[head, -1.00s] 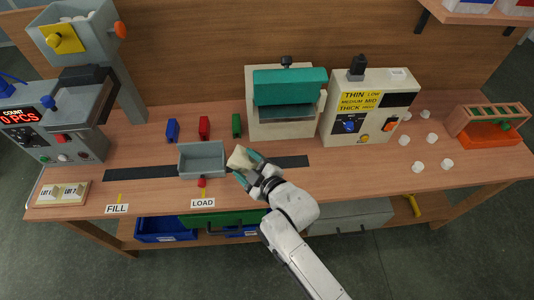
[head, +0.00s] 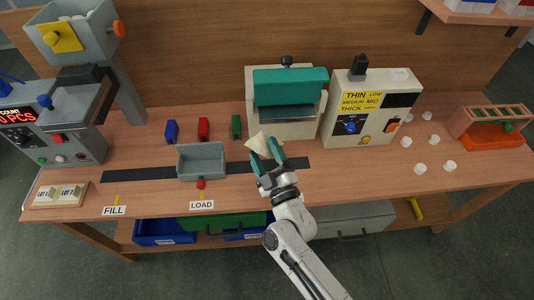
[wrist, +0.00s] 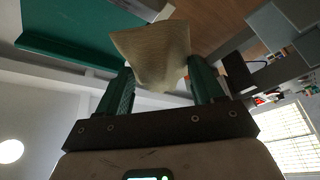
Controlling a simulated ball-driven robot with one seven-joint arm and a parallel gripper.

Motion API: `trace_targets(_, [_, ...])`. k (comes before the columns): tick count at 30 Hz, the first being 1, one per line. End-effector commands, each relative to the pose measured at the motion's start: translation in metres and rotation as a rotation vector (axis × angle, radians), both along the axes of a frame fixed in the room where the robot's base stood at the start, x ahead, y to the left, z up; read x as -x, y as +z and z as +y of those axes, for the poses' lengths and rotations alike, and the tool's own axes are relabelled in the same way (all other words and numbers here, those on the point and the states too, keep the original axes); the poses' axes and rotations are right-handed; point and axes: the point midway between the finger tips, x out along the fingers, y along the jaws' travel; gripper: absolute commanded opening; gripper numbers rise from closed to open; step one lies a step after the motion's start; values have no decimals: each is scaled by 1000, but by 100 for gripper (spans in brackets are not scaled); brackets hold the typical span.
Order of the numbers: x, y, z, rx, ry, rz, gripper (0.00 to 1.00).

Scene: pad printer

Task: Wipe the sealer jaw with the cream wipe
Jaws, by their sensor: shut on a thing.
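The cream wipe (head: 261,141) is held between the teal fingers of my gripper (head: 266,160). The wipe also fills the space between the fingers in the wrist view (wrist: 155,55). My gripper is shut on it, just in front of the sealer. The sealer (head: 262,122) is a cream machine with a teal upper part (head: 290,86) and a dark gap under it, which I take for the jaw. The wipe is at the lower left front of the sealer; I cannot tell if it touches. The teal part shows at upper left in the wrist view (wrist: 62,35).
A grey open bin (head: 201,174) stands left of my gripper on the dark strip (head: 140,174). Blue, red and green blocks (head: 204,129) stand behind it. A control box (head: 372,125) stands close right of the sealer. White pieces (head: 435,141) lie farther right.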

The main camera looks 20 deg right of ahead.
Motion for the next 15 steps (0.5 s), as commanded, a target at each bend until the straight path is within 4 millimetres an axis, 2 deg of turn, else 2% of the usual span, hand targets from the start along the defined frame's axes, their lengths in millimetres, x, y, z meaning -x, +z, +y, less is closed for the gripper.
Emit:
trace_targets(5, [-2, -1, -6, 5, -31, -21, 43])
trace_targets(15, [-32, -3, -15, 7, -30, -21, 43])
